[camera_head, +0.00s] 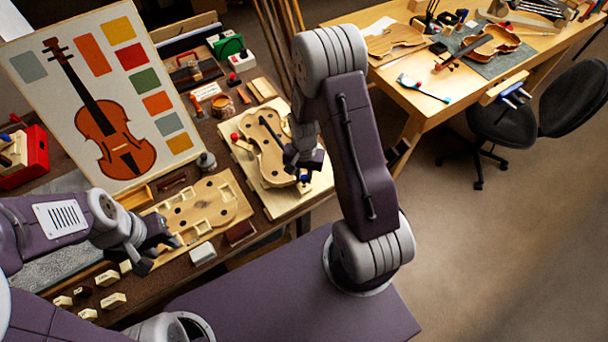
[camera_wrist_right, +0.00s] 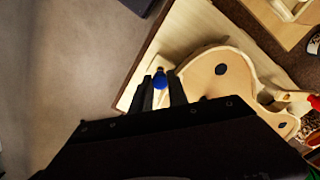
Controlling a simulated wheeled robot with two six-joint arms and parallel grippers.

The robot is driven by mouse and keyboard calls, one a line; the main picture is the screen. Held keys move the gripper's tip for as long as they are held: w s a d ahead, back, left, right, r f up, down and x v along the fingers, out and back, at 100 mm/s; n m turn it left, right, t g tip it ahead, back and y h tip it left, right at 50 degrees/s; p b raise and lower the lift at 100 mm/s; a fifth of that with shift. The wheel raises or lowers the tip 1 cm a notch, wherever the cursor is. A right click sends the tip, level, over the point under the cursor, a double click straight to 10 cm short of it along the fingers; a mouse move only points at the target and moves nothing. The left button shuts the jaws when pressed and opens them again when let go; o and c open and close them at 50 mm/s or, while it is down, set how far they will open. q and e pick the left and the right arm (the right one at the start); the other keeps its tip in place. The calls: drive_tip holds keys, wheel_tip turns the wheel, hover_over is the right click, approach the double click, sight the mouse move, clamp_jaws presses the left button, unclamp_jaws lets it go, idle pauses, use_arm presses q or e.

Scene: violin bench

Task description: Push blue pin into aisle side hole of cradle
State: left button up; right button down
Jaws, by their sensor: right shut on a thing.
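The cradle (camera_head: 281,204) is a pale wooden board with a violin-shaped body piece (camera_head: 265,135) on it, at the middle of the head view. It also shows in the right wrist view (camera_wrist_right: 200,28). My right gripper (camera_head: 304,172) is over the cradle's near right edge. It is shut on the blue pin (camera_wrist_right: 160,81), whose round blue head shows between the fingertips in the right wrist view. The pin's lower end and the hole are hidden, so I cannot tell how deep it sits.
A red-headed pin (camera_head: 235,137) is at the cradle's left side. A wooden tray with cutouts (camera_head: 212,205) and a white block (camera_head: 203,253) lie nearby. A violin picture board (camera_head: 150,75) stands behind. The floor right of the cradle is clear.

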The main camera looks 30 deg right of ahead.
drive_tip(key=shift+p, duration=0.3)
idle(1.2)
drive_tip(key=shift+f+b, duration=0.35)
drive_tip(key=shift+f, duration=0.1)
drive_tip(key=shift+r+p, duration=0.5)
drive_tip(key=shift+p, duration=0.05)
drive_tip(key=shift+p, duration=0.3)
idle(1.3)
drive_tip(key=shift+f+b, duration=1.1)
drive_tip(key=shift+f, duration=0.4)
